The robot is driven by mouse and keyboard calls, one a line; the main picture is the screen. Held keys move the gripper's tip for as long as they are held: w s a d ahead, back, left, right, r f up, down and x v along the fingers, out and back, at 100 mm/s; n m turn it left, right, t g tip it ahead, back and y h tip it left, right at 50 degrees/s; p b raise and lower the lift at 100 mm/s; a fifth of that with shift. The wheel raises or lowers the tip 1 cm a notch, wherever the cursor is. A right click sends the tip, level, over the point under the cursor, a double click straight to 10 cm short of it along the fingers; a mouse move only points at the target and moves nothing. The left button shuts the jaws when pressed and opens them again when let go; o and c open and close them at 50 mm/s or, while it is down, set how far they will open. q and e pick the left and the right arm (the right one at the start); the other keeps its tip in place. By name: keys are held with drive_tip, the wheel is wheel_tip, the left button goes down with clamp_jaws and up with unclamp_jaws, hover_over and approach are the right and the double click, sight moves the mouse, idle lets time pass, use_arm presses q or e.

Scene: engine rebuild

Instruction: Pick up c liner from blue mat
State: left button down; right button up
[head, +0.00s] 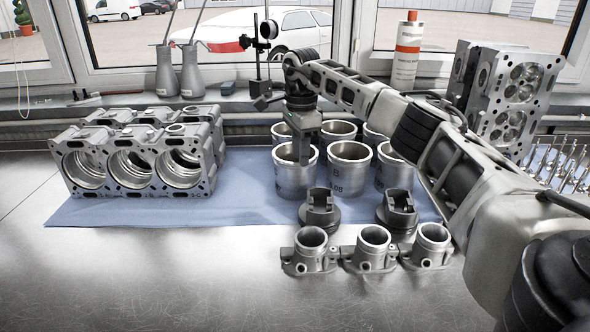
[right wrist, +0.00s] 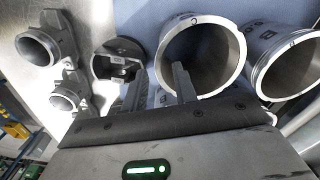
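The c liner (right wrist: 234,45), a grey metal cylinder with a letter C on its rim, is in the upper middle of the right wrist view. It appears to be the front-left liner (head: 291,180) standing upright on the blue mat (head: 130,206) in the head view. My right gripper (head: 301,158) points down over it with fingers apart. In the right wrist view one finger of the gripper (right wrist: 157,92) overlaps the liner's opening and the other is outside its rim, beside a piston. Contact with the wall cannot be told. My left gripper is not in view.
Several other liners (head: 348,170) stand close to the right and behind. Two dark pistons (head: 320,208) and flanged metal parts (head: 311,252) lie in front. An engine block (head: 140,158) is at left, a cylinder head (head: 512,95) at back right. The front-left table is clear.

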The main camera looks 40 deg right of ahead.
sight(295, 171)
drive_tip(key=shift+s+d+f+p, duration=0.1)
drive_tip(key=shift+f+p, duration=0.1)
drive_tip(key=shift+f, duration=0.8)
drive_tip(key=shift+d+f+p, duration=0.1)
drive_tip(key=shift+f+p, duration=0.05)
drive_tip(key=shift+f, duration=0.8)
drive_tip(key=shift+s+d+f+p, duration=0.1)
drive_tip(key=shift+f+p, duration=0.1)
drive_tip(key=shift+f, duration=0.8)
drive_tip(key=shift+w+r, duration=0.1)
clamp_jaws()
